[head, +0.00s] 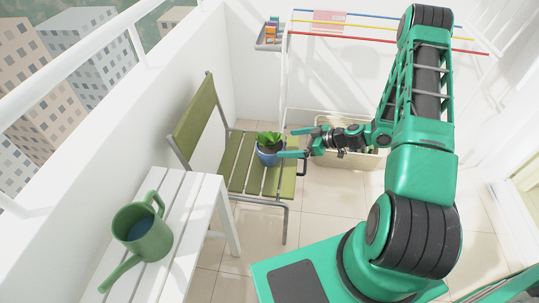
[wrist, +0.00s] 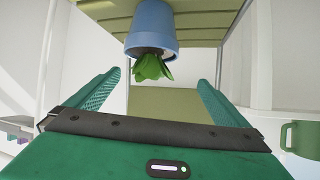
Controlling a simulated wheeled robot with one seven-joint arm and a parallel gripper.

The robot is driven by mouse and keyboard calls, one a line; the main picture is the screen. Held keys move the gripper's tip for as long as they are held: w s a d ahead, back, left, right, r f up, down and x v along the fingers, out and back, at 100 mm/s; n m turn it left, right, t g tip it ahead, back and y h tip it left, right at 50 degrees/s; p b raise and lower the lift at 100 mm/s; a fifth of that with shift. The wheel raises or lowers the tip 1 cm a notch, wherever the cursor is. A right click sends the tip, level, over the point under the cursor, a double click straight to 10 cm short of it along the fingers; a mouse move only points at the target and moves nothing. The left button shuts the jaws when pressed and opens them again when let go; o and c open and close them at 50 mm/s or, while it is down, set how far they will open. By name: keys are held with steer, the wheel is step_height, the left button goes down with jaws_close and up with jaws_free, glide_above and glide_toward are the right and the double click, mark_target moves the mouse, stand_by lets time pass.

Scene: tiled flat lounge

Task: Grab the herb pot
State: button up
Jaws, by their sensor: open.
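The herb pot (head: 267,157) is a blue pot with a green leafy plant, standing upright on the green slatted chair seat. In the wrist view the herb pot (wrist: 152,22) appears upside down at the top centre, with its leaves hanging downward in the picture. My gripper (head: 293,143) is open and empty, reaching from the right with its fingertips close to the pot's right side. In the wrist view my gripper (wrist: 158,85) has its fingers spread wide, and the pot lies beyond them, roughly centred. I cannot tell whether a fingertip touches the pot.
The chair (head: 238,163) has a green backrest at left. A white slatted table (head: 188,207) with a green watering can (head: 150,233) stands in front. A beige planter box (head: 360,158) lies behind my gripper. A small wall shelf (head: 268,43) and coloured drying lines are at the back.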

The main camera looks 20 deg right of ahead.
steer(key=shift+w+f+t, duration=0.7)
steer(key=shift+f+t, duration=0.3)
steer(key=shift+f, duration=0.8)
glide_toward(261, 143)
steer(key=shift+m, duration=0.3)
steer(key=x, duration=0.5)
steer(key=shift+s+a+f, duration=0.1)
steer(key=shift+s+a, duration=0.05)
steer(key=c, duration=1.8)
steer(key=shift+r, duration=0.2)
